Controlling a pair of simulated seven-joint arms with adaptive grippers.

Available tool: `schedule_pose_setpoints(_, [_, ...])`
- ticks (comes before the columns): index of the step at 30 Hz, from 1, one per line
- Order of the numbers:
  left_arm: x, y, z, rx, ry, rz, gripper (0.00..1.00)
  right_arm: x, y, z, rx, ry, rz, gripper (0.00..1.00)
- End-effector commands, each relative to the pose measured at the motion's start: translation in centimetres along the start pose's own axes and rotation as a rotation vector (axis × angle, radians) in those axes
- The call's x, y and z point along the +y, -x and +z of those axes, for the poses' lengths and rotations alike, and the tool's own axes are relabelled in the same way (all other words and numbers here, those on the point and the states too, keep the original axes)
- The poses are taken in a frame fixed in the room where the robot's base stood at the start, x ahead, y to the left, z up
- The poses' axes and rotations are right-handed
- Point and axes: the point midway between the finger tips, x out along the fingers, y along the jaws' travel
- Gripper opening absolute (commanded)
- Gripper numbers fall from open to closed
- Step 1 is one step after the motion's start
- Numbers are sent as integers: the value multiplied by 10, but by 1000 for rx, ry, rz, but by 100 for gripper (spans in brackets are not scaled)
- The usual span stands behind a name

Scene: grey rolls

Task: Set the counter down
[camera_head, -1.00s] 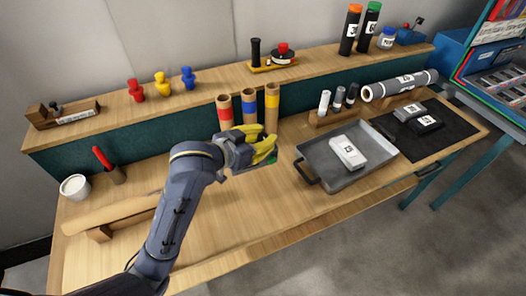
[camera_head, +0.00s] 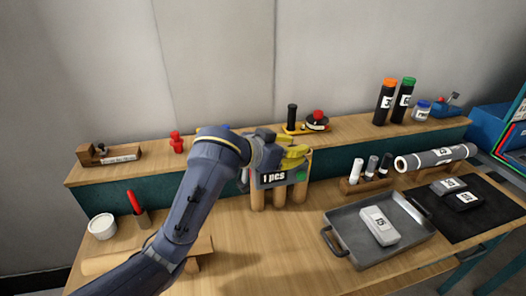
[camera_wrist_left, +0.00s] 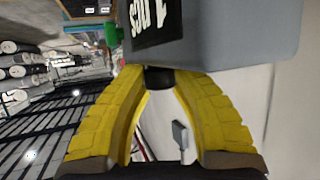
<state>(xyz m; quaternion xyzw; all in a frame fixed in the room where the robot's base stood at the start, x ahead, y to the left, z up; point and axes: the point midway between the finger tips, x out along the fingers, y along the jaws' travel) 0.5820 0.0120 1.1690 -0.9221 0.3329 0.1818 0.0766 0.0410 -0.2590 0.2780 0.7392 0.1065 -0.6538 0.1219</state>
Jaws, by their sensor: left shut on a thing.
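The counter (camera_head: 283,179) is a grey box with a black "1 pcs" display and a green button. My left gripper (camera_head: 296,153), with yellow fingers, is shut on it and holds it raised above the bench, its display facing my head camera. In the left wrist view the yellow fingers (camera_wrist_left: 159,82) close on a black stub of the counter (camera_wrist_left: 235,38), whose grey body fills the top. My right gripper is not in view.
The wooden bench (camera_head: 270,245) is clear in front of the tubes. A metal tray (camera_head: 408,243) with a white block labelled 15 (camera_head: 379,226) stands at right. A raised shelf (camera_head: 345,134) holding several items runs behind. A white cup (camera_head: 102,227) stands at left.

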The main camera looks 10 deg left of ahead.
Motion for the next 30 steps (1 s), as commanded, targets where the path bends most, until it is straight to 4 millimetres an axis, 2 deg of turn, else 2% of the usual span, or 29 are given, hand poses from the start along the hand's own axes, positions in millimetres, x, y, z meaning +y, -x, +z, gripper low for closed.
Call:
schedule_pose_setpoints(1, [-14,-4,-17,2,2,-11,0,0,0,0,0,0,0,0])
schedule_pose_setpoints(8, [-74,-26,-81,-2,18,-28,0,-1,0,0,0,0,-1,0])
schedule_pose_setpoints(12, [-116,-35,-121,-3,26,-36,0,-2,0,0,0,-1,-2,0])
schedule_pose_setpoints(18, [-172,-43,-164,-6,35,-39,0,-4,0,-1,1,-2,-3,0])
schedule_pose_setpoints(23, [-207,-50,-178,-8,39,-34,0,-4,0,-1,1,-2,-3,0])
schedule_pose_setpoints(27, [-228,-63,-168,-11,40,-23,0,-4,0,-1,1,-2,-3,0])
schedule_pose_setpoints(30, [-234,-70,-163,-9,35,-7,0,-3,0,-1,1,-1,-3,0])
